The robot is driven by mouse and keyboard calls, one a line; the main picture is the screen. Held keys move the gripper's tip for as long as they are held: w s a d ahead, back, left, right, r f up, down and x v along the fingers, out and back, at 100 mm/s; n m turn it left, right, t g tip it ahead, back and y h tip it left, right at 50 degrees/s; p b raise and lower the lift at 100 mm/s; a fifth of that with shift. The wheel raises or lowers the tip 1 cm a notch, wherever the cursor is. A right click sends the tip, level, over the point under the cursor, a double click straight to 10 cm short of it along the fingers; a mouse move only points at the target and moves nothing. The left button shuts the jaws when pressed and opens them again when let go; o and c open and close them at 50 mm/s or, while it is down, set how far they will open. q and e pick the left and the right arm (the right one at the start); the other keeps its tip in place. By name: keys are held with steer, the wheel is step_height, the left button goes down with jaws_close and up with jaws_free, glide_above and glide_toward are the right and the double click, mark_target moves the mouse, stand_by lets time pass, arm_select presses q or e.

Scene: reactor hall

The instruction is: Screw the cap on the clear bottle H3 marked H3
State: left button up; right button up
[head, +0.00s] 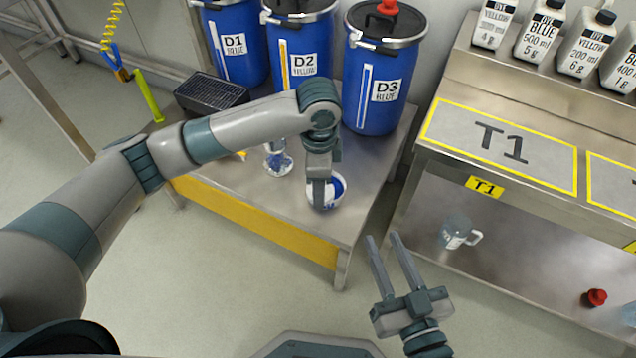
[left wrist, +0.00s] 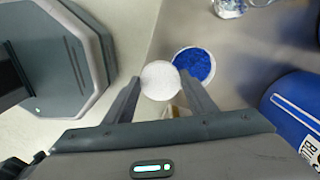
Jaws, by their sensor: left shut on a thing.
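My left gripper (head: 321,205) is low over the steel bench. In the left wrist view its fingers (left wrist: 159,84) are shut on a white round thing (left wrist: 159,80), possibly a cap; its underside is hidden. A white-rimmed round dish with blue contents (head: 338,188) is right beside it, and also shows in the left wrist view (left wrist: 196,63). A clear bottle with blue in or on it (head: 277,160) stands to the left on the bench; no H3 mark is readable. It is partly cut off in the left wrist view (left wrist: 229,8). My right gripper (head: 383,238) is open and empty.
Blue drums D1 (head: 236,45), D2 (head: 303,66) and D3 (head: 386,90) stand behind, with a black ridged box (head: 211,93) at left. The T1 table (head: 500,139) is at right; its lower shelf holds a clear jug (head: 455,232) and a red cap (head: 597,297).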

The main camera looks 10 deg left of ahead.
arm_select(q)
steer(key=w+a+r+n, duration=0.2)
steer(key=a+r+n, duration=1.2)
steer(key=r+n, duration=0.1)
steer(key=shift+w+a+r+n, duration=0.15)
steer(key=shift+a+r+n, duration=0.15)
steer(key=shift+n, duration=0.5)
